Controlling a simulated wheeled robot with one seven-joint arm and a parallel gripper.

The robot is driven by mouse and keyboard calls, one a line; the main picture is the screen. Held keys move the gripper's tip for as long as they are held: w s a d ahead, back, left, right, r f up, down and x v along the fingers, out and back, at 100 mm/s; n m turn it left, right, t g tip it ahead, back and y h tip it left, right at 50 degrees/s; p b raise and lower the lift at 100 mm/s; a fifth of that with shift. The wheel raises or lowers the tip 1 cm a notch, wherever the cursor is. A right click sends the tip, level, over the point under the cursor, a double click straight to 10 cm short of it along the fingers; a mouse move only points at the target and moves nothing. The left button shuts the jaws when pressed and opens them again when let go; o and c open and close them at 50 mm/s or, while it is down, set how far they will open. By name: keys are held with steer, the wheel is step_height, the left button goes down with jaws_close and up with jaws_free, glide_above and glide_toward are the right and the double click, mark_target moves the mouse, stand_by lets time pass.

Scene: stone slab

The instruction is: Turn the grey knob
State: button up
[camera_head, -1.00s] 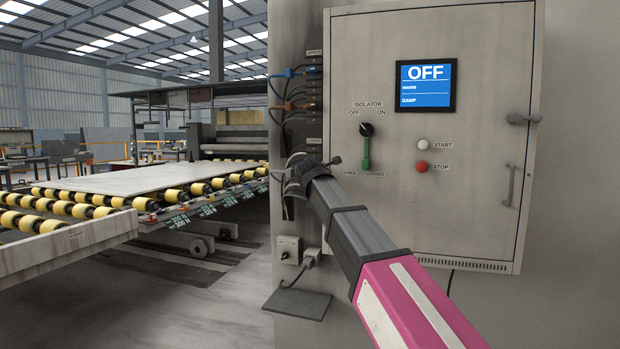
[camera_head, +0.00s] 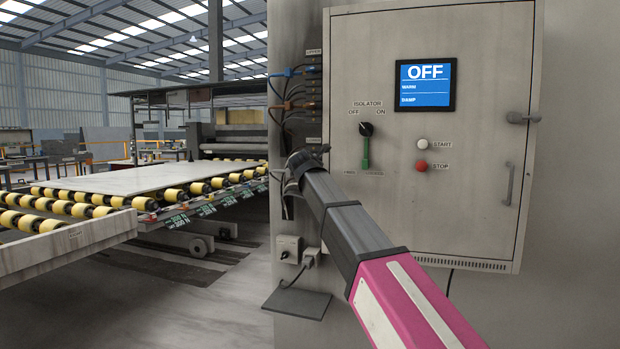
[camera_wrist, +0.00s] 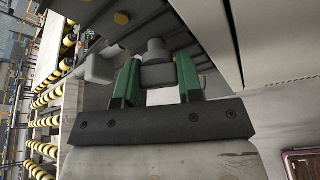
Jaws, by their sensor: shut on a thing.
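The grey knob (camera_wrist: 156,73) is in the wrist view, between the two green fingers of my gripper (camera_wrist: 158,78). The fingers are shut on its sides. In the head view my gripper (camera_head: 297,165) is a dark shape at the left edge of the cabinet, below the coloured cables. The knob cannot be made out there, as the gripper and arm cover that spot.
The grey cabinet (camera_head: 465,215) carries an OFF screen (camera_head: 426,86), a black isolator switch (camera_head: 366,129), a white start button (camera_head: 422,144) and a red stop button (camera_head: 421,166). A roller conveyor with a stone slab (camera_head: 130,178) stands at left.

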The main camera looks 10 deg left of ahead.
steer(key=o, duration=0.6)
steer(key=shift+o, duration=0.2)
steer(key=shift+s, duration=0.1)
steer(key=v, duration=1)
steer(key=shift+s, duration=0.25)
steer(key=shift+d, duration=0.1)
steer(key=w+d+f+m+g+h, duration=0.15)
steer(key=d+f+m, duration=0.35)
steer(key=d+f, duration=0.5)
steer(key=d+f+m+g, duration=0.3)
steer(key=d+f+m, duration=0.25)
steer(key=f, duration=0.95)
steer(key=w+d+f+m+g+h, duration=0.1)
steer(key=d+f+m+g, duration=0.3)
steer(key=d+f, duration=0.65)
steer(key=s+d+f+m+g, duration=0.1)
steer(key=s+d+f+m, duration=0.4)
steer(key=f, duration=0.3)
steer(key=s+d+f+m+g, duration=0.2)
steer(key=s+d+f+m, duration=0.4)
steer(key=f, duration=0.3)
steer(key=s+d+f+m+g+y, duration=0.1)
steer(key=s+d+f+m+g, duration=0.1)
steer(key=s+d+f+m, duration=0.4)
step_height(320, 180, down, 3)
steer(key=shift+s+d+f, duration=0.15)
steer(key=shift+s+d, duration=0.05)
steer(key=shift+s, duration=0.1)
